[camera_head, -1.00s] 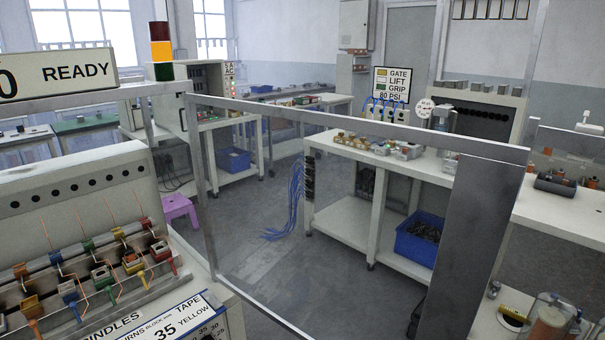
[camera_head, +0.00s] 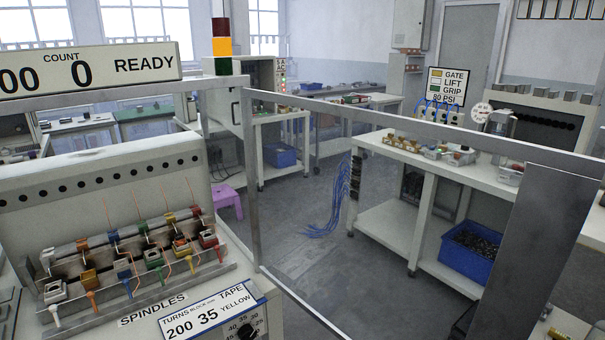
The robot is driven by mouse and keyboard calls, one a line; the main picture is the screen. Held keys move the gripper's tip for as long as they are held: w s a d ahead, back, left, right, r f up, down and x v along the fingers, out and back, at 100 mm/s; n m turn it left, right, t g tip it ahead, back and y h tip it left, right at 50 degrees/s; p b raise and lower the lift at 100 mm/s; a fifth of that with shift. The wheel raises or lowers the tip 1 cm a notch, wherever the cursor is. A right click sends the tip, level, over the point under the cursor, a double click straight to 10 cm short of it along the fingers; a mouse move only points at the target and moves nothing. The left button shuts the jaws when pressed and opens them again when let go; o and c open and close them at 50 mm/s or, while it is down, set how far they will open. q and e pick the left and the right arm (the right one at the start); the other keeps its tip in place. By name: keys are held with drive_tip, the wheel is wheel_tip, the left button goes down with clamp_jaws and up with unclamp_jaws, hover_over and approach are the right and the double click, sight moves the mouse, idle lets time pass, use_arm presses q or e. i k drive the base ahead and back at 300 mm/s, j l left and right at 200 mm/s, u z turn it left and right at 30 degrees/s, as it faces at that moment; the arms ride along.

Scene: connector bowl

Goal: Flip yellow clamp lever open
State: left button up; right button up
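A row of coloured clamps sits on the spindle rack of the winding machine (camera_head: 100,175) at the left. A yellow-orange clamp (camera_head: 181,244) stands between a green clamp (camera_head: 154,256) and a red clamp (camera_head: 209,239). A darker orange clamp (camera_head: 88,279) sits further left, beside a blue clamp (camera_head: 123,268). Each has a small lever hanging at its front. They are too small to tell whether the yellow lever is open or closed. Neither of my grippers is in view.
A metal-framed clear guard (camera_head: 249,180) stands right of the machine, its top rail crossing the view. Beyond it are a white workbench (camera_head: 400,160) with a blue bin (camera_head: 470,250), a purple stool (camera_head: 228,198) and open grey floor (camera_head: 300,245).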

sight(188, 258)
drive_tip(key=l+u, duration=0.15)
drive_tip(key=u, duration=0.3)
drive_tip(key=l+u, duration=0.2)
drive_tip(key=u, duration=0.25)
drive_tip(key=l+u, duration=0.15)
drive_tip(key=l, duration=0.25)
drive_tip(key=k+l+u, duration=0.15)
drive_tip(key=l, duration=0.25)
drive_tip(key=l+u, duration=0.15)
drive_tip(key=l, duration=0.25)
drive_tip(key=k+l+u, duration=0.15)
drive_tip(key=l, duration=0.2)
drive_tip(key=l+u, duration=0.15)
drive_tip(key=l, duration=0.25)
drive_tip(key=k+l, duration=0.1)
drive_tip(key=l, duration=0.2)
drive_tip(key=k+l, duration=0.15)
drive_tip(key=l, duration=0.15)
drive_tip(key=i+j, duration=0.35)
drive_tip(key=j+z, duration=0.15)
drive_tip(key=j, duration=0.8)
drive_tip(key=i+j+z, duration=0.1)
drive_tip(key=i+j, duration=0.15)
drive_tip(key=i+j+z, duration=0.1)
drive_tip(key=i+j, duration=0.15)
drive_tip(key=j, duration=0.2)
drive_tip(key=i+j+z, duration=0.1)
drive_tip(key=j, duration=0.25)
drive_tip(key=i+j+z, duration=0.1)
drive_tip(key=i, duration=0.65)
